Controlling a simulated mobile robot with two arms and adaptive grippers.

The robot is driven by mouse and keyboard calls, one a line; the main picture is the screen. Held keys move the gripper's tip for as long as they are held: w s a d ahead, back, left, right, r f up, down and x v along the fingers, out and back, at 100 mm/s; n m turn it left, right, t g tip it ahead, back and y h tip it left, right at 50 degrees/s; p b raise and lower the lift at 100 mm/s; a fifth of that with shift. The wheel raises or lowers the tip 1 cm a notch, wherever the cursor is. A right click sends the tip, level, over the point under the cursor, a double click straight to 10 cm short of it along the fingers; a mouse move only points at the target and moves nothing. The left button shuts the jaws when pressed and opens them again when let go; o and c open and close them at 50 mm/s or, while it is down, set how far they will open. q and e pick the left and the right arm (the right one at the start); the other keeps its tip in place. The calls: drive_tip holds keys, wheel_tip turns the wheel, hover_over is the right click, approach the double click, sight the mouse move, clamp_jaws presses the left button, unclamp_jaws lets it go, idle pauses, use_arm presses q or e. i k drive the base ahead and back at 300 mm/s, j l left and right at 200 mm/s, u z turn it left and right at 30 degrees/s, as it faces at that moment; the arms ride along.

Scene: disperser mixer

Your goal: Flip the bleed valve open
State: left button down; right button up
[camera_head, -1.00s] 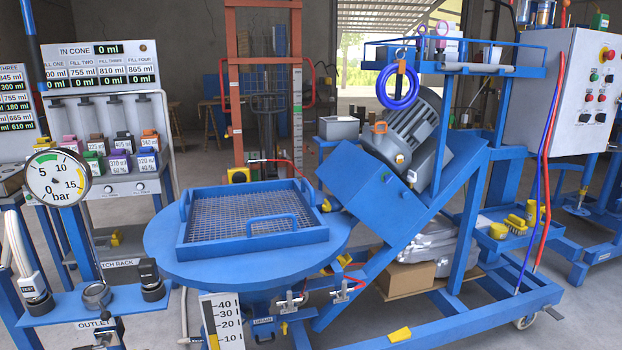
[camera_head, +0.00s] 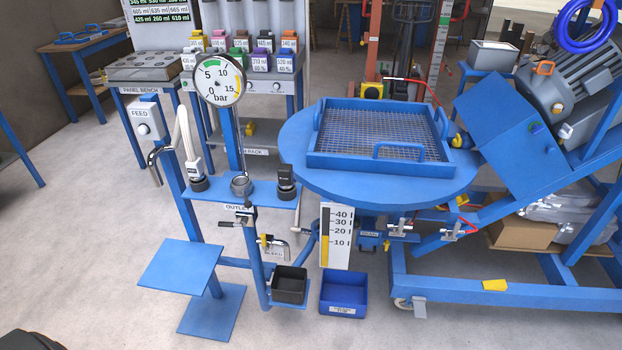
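The bleed valve (camera_head: 264,241) is a small fitting with a yellow part, low on the blue post under the outlet shelf. A white plate beside it (camera_head: 274,254) appears to read BLEED. The valve is too small to tell which way its lever lies. A dark open bin (camera_head: 289,285) sits just below it. The round pressure gauge (camera_head: 219,81) stands on a post above the shelf. Neither gripper can be made out, and nothing is seen touching the valve.
A round blue table with a mesh tray (camera_head: 380,138) stands right of the valve. A blue bin (camera_head: 343,294) is on the floor. A blue step-like stand (camera_head: 180,267) is left of the post. Floor at left is clear. A dark shape cuts the bottom left corner.

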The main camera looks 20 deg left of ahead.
sight(266, 246)
drive_tip(key=i+j, duration=0.15)
drive_tip(key=j, duration=0.25)
drive_tip(key=i+j, duration=0.15)
drive_tip(key=j, duration=0.25)
drive_tip(key=i+j, duration=0.15)
drive_tip(key=j, duration=0.25)
drive_tip(key=i+j, duration=0.15)
drive_tip(key=j, duration=0.3)
drive_tip(key=i+j, duration=0.15)
drive_tip(key=j, duration=0.25)
